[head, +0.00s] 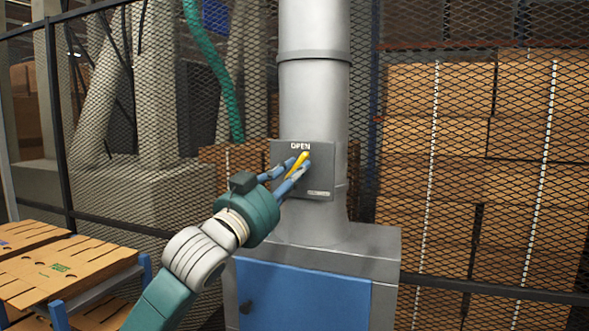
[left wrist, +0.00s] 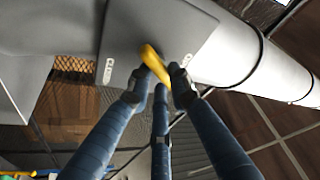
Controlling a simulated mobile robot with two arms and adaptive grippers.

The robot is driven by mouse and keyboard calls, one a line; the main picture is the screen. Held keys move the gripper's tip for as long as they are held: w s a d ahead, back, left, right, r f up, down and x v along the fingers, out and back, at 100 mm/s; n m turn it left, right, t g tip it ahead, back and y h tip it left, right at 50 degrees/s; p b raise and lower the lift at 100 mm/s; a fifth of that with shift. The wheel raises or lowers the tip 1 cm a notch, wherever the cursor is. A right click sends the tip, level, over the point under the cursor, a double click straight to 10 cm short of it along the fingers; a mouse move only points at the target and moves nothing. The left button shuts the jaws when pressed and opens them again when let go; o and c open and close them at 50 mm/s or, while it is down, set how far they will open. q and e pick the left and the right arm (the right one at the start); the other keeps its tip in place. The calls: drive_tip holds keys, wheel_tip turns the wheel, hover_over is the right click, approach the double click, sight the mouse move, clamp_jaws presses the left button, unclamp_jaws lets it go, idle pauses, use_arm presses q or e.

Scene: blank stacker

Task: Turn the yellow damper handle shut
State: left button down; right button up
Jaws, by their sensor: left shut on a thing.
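The yellow damper handle (head: 298,164) sits on a grey plate (head: 318,180) on the front of the metal duct. In the head view the handle slants, its upper end near the word OPEN at the plate's top. My left gripper (head: 297,168) reaches in from the lower left, its blue fingers on both sides of the handle. The left wrist view shows the handle (left wrist: 155,64) between the dark fingertips (left wrist: 157,88), shut on it. Part of the handle is hidden by the fingers in the head view. My right gripper is not in view.
The duct (head: 313,100) rises from a grey cabinet with a blue door (head: 300,293). A mesh fence stands behind, with stacked cardboard boxes (head: 535,150) at right. Flat cardboard (head: 65,262) lies on a blue-posted rack at lower left. A green hose (head: 212,65) hangs behind the arm.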

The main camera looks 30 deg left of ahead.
use_arm(q)
drive_tip(key=m+h, duration=0.1)
drive_tip(key=m, duration=0.2)
drive_tip(key=m+g+h+p, duration=0.1)
drive_tip(key=m, duration=0.1)
drive_tip(key=shift+a+r+m+p, duration=0.2)
drive_tip(key=shift+m+p, duration=0.1)
drive_tip(key=shift+m, duration=0.1)
drive_tip(key=m+g+h+p, duration=0.1)
drive_tip(key=m+g, duration=0.1)
drive_tip(key=m, duration=0.2)
drive_tip(key=shift+s+m, duration=0.1)
drive_tip(key=shift+m, duration=0.2)
drive_tip(key=shift+f+m+g+p, duration=0.1)
drive_tip(key=shift+m+g+p, duration=0.3)
drive_tip(key=shift+m+p, duration=0.5)
drive_tip(key=shift+f, duration=0.1)
drive_tip(key=c, duration=1.6)
unclamp_jaws()
drive_tip(key=shift+d, duration=0.1)
drive_tip(key=shift+s, duration=0.15)
